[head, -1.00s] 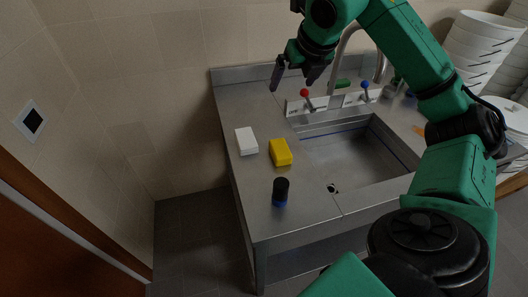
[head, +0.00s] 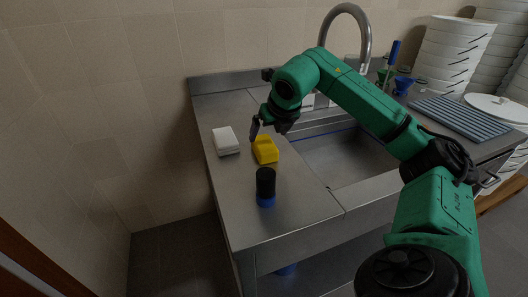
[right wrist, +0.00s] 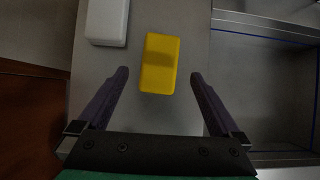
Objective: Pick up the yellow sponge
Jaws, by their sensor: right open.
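The yellow sponge (head: 265,152) lies flat on the steel counter, left of the sink. It also shows in the right wrist view (right wrist: 160,64), ahead of and between the two fingers. My right gripper (head: 268,127) is open and empty, above the sponge at its far side in the head view. In the right wrist view the right gripper (right wrist: 159,76) has its fingers spread wider than the sponge, with a shadow across the sponge. My left gripper is not in view.
A white block (head: 226,141) lies close left of the sponge. A black and blue cylinder (head: 266,187) stands nearer on the counter (head: 290,205). The sink (head: 350,158) is to the right, with a tall faucet (head: 347,12), a ribbed grey mat (head: 458,117) and stacked white dishes (head: 445,55) beyond.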

